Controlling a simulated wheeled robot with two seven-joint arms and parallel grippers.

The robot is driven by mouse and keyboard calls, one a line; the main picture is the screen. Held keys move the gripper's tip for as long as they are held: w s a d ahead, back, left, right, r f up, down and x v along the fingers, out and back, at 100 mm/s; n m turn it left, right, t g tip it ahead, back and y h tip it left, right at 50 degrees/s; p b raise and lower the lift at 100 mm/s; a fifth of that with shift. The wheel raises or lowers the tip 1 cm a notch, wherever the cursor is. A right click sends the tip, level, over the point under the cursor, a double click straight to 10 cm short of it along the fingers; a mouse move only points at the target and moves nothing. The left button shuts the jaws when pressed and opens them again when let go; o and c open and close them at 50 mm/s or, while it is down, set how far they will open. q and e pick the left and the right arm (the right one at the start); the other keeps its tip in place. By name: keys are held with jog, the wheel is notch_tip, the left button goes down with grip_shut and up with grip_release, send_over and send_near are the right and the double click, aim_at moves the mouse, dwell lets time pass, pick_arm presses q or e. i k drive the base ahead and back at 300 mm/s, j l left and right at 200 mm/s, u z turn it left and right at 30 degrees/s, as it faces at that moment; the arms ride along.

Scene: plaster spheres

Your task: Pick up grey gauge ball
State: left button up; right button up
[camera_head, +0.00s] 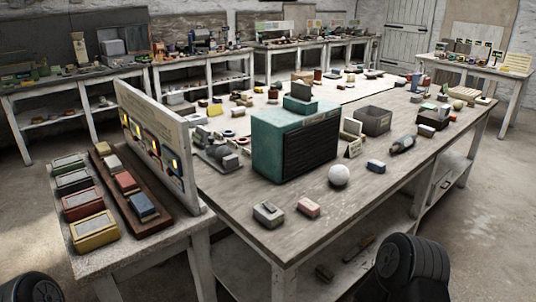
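A pale grey ball (339,175), which fits the grey gauge ball, rests on the large wooden workbench (240,187) near its front edge. It lies to the right of the teal box and in front of a small tan card. Nothing covers it. Neither of my grippers shows in the head view. Only dark rounded parts, which look like mine, show at the bottom left and bottom right corners, well apart from the ball.
A teal box with a dark slatted front (296,143) stands left of the ball. A grey metal box (268,214), a pink block (308,207) and a blue block (376,165) lie nearby. A grey-green bottle-like object (403,144) lies farther right.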

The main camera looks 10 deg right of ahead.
aim_at(223, 151)
jog(key=i+j, duration=0.15)
jog(key=i, duration=0.25)
jog(key=i+j, duration=0.15)
jog(key=i, duration=0.25)
jog(key=i+j, duration=0.15)
jog(key=i, duration=0.3)
